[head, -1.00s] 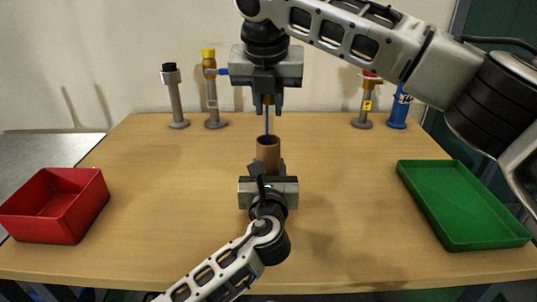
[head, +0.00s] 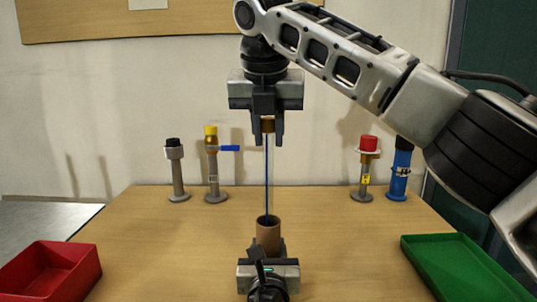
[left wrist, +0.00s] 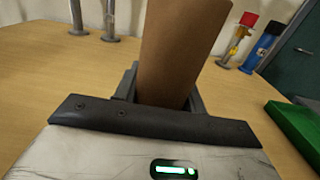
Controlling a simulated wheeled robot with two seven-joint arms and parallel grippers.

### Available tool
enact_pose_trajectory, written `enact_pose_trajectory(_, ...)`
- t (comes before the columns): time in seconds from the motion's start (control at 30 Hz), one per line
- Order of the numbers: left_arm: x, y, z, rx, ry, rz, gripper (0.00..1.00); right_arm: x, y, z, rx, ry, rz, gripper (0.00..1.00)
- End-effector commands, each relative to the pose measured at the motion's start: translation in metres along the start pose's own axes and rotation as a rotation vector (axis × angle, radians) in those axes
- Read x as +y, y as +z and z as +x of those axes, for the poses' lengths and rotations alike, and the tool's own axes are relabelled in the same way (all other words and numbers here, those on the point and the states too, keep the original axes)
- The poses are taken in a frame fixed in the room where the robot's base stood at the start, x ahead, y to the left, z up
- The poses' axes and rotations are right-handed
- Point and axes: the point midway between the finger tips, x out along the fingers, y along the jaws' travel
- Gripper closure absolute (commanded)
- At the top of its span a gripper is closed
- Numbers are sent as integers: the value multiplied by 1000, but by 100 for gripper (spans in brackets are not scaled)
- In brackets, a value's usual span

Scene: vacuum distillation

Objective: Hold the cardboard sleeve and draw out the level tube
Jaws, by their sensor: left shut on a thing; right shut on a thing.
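The brown cardboard sleeve (head: 268,236) stands upright over the middle of the table. My left gripper (head: 268,258) is shut on its lower part; the left wrist view shows the sleeve (left wrist: 180,50) between the fingers. My right gripper (head: 267,130) is high above the sleeve, pointing down, shut on the brownish top end of the level tube. The part inside the sleeve is hidden.
A red bin (head: 50,272) is at the left and a green tray (head: 465,268) at the right. Along the back edge stand a black-topped post (head: 176,170), a yellow-topped post (head: 213,165), a red-topped post (head: 366,168) and a blue cylinder (head: 400,172). The table between is clear.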

Motion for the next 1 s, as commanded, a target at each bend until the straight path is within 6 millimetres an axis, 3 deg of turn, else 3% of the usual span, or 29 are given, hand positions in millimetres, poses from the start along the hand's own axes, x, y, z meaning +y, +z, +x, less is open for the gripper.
enact_pose_trajectory(0.27, 0, -1, 0, 2, 0, 1, 100, 0, 2, -4, 1, 0, 0, 100)
enact_pose_trajectory(0.3, 0, -1, 0, 2, 0, 1, 57, 0, 2, -4, 0, 0, 0, 100)
enact_pose_trajectory(0.4, 0, -1, 0, 2, 0, 1, 34, 0, 2, -4, 0, 0, 0, 100)
enact_pose_trajectory(0.77, 0, -1, -6, 1, 0, 1, 34, 0, 2, -4, 0, 0, 0, 100)
enact_pose_trajectory(1.0, 0, -2, -50, 3, -2, -2, 34, 0, 2, -4, 0, 0, 0, 100)
